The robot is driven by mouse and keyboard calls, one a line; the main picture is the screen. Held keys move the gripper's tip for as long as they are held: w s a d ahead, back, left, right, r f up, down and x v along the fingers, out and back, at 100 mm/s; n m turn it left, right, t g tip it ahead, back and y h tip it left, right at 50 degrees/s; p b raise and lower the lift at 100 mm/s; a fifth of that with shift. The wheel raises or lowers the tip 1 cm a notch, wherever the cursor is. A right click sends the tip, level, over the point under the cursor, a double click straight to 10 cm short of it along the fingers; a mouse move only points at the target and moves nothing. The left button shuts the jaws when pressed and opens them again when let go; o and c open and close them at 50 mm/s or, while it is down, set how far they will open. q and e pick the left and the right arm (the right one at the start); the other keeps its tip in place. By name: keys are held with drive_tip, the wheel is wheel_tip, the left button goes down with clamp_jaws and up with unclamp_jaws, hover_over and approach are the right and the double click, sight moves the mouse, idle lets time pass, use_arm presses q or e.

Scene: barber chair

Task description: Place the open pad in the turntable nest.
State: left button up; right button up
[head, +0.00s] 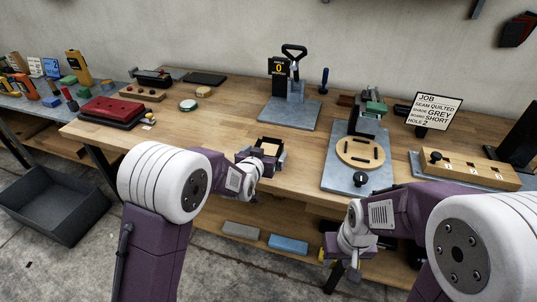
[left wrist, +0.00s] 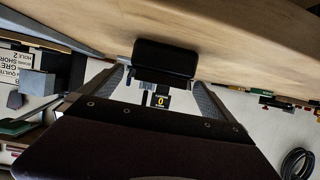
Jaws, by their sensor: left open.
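A small dark, open-topped piece with a tan inside (head: 270,148) sits near the table's front edge. I cannot tell for sure that it is the open pad. My left gripper (head: 262,155) is open around or just in front of it. In the left wrist view, a black block (left wrist: 164,58) lies between the spread fingers (left wrist: 165,92), with gaps on both sides. The turntable (head: 360,152) is a round wooden disc with dark slots on a grey plate, right of the left gripper. My right gripper (head: 350,250) hangs low before the table edge; its fingers are unclear.
A lever press (head: 290,105) stands behind the left gripper. A red padded block (head: 113,108) lies at the left. A job sign (head: 435,108) and a wooden holed block (head: 470,167) stand at the right. Bare tabletop (head: 215,128) lies left of the press.

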sight(268, 151)
use_arm(q)
drive_tip(key=x, duration=0.5)
drive_tip(key=shift+s+a+f, duration=0.1)
drive_tip(key=shift+f, duration=0.15)
drive_tip(key=shift+s+r, duration=0.1)
drive_tip(key=shift+s, duration=0.05)
drive_tip(key=c, duration=1.7)
drive_tip(key=r, duration=0.3)
drive_tip(key=r+p, duration=0.1)
drive_tip(key=shift+s+d+r, duration=0.2)
drive_tip(key=shift+d+r, duration=0.05)
drive_tip(key=shift+r, duration=0.15)
drive_tip(key=s+d+r+p, duration=0.3)
drive_tip(key=s+d+r, duration=0.3)
drive_tip(key=s+d, duration=0.15)
wheel_tip(268, 151, up, 8)
drive_tip(key=p, duration=0.8)
drive_tip(key=shift+s+a, duration=0.25)
drive_tip(key=shift+s, duration=0.2)
